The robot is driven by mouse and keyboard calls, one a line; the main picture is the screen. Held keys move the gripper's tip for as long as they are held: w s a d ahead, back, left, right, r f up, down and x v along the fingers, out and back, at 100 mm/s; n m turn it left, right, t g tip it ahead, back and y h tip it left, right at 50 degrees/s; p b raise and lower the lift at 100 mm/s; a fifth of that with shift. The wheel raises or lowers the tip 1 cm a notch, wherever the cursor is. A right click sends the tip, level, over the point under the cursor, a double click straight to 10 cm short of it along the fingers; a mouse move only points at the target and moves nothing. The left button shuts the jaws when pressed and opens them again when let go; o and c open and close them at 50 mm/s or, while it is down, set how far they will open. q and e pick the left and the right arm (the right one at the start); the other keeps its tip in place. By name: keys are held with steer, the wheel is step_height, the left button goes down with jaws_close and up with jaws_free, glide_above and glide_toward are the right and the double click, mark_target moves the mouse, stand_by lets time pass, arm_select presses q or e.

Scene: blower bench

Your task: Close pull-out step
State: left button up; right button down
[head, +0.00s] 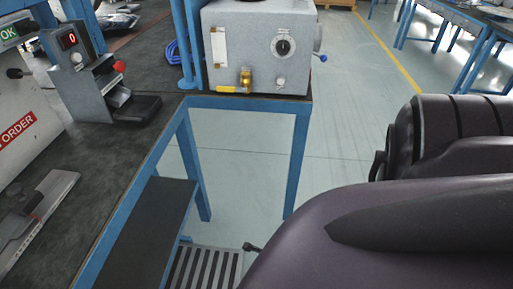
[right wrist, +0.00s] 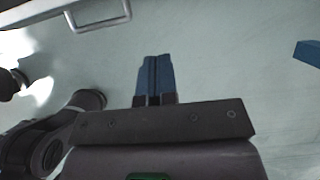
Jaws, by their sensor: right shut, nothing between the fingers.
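A slatted grey step (head: 205,268) shows low in the head view, beside the dark lower shelf of the blue-framed bench. It looks pulled out over the floor, but its near part is cut off by the picture edge and my arm. A light metal bar handle (right wrist: 128,14) shows at the top of the right wrist view; I cannot tell whether it belongs to the step. My right gripper (right wrist: 154,58) has its blue fingers shut together, empty, over the floor and apart from that handle. In the head view my arm hides it. My left gripper is not in view.
A blue bench frame (head: 299,160) stands around the step, with a dark lower shelf (head: 150,225). A grey machine box (head: 262,50) sits on the bench. A small dark knob (head: 252,247) is beside the step. Open floor (head: 345,140) lies to the right.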

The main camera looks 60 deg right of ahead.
arm_select(q)
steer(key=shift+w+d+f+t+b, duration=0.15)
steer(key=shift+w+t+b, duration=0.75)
steer(key=shift+b, duration=1.85)
arm_select(e)
steer(key=w+a+f, duration=0.2)
steer(key=w+f, duration=0.4)
steer(key=f, duration=0.1)
steer(key=shift+w+a+f, duration=0.2)
steer(key=shift+a+f, duration=0.1)
steer(key=shift+f, duration=0.1)
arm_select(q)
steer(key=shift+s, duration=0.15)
